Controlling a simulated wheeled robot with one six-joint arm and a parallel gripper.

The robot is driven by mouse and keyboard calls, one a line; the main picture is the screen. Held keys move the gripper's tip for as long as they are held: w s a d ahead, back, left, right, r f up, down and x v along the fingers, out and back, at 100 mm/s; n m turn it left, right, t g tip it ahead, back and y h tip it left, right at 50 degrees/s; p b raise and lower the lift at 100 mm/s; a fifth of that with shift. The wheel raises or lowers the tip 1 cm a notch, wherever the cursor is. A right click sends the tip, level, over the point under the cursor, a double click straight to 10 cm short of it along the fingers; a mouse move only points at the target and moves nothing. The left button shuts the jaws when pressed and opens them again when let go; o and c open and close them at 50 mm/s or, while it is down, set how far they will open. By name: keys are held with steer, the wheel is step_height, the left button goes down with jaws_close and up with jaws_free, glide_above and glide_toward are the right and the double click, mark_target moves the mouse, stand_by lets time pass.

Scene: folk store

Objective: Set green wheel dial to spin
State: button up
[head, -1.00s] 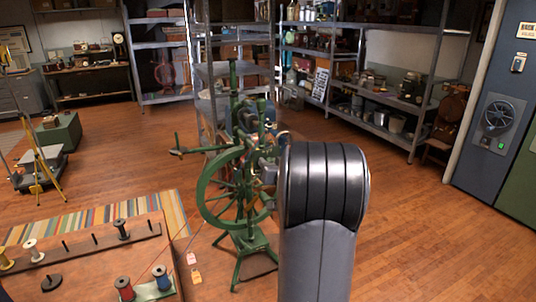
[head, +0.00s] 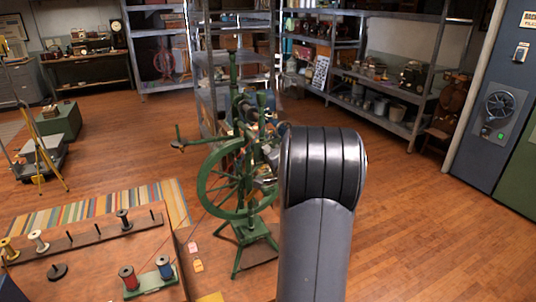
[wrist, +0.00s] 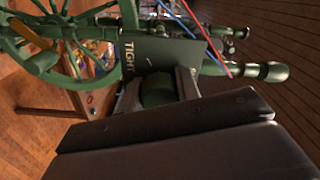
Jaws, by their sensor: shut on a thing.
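The green spinning wheel (head: 201,184) stands upright on a green three-legged base in the middle of the head view. In the wrist view, a dark green plate (wrist: 160,52) on it reads "TIGHT", with a short green knob, the dial (wrist: 157,92), in front. My gripper (wrist: 158,88) is shut on the dial, with one finger on each side. Any pointer mark or other setting on the plate is hidden or too small to read. In the head view, my arm hides the gripper and the dial.
A red thread (wrist: 205,38) and a blue thread (wrist: 190,27) pass close to the plate. A wooden table with a blue spool (head: 164,267) and a red spool (head: 128,278) is at front left. Metal shelves (head: 400,75) line the back. Floor at right is clear.

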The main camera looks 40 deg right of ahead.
steer(key=shift+m, duration=3.6)
steer(key=o, duration=1)
steer(key=b+v, duration=0.2)
steer(key=v, duration=0.8)
steer(key=shift+s, duration=0.4)
